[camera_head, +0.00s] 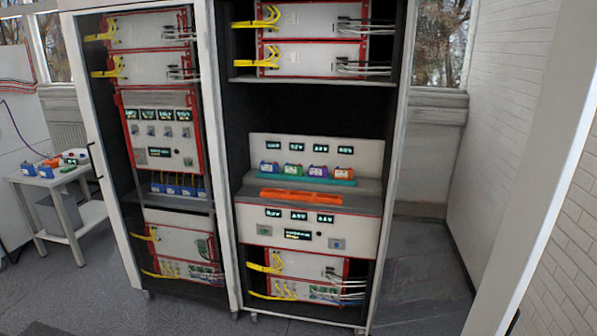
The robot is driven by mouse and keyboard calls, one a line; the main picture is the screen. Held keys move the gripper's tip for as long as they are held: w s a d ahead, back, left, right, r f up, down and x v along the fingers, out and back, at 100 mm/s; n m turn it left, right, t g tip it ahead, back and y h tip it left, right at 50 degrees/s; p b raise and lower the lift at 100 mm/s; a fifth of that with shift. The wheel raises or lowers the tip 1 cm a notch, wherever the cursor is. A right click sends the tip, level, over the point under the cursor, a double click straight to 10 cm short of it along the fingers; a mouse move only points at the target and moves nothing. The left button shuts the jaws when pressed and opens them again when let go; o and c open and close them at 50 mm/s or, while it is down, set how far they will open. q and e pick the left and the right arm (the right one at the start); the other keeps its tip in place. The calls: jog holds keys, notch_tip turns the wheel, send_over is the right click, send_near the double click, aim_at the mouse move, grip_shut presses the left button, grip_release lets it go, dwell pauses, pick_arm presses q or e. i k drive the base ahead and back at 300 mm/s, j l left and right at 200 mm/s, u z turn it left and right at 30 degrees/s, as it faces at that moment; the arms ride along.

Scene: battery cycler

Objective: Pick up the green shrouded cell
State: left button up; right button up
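A small cell with a green shroud (294,171) sits upright in a row on the shelf of the right-hand cabinet, in front of a white panel with small displays. The row stands at a teal strip or tray (307,180). Neither of my grippers shows in the head view, so their distance from the green cell cannot be told.
An orange bar-like tray (307,196) lies in front of the row. The left cabinet (160,130) holds stacked units and several blue items. A side table (52,180) at far left carries small coloured objects. Grey floor (190,318) in front of the cabinets is clear.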

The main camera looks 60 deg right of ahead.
aim_at(296, 170)
jog(key=i+z, duration=0.6)
jog(key=z, duration=0.2)
jog(key=i+z, duration=0.4)
jog(key=i+l+z, duration=0.15)
jog(key=i+z, duration=0.6)
jog(key=i, duration=0.2)
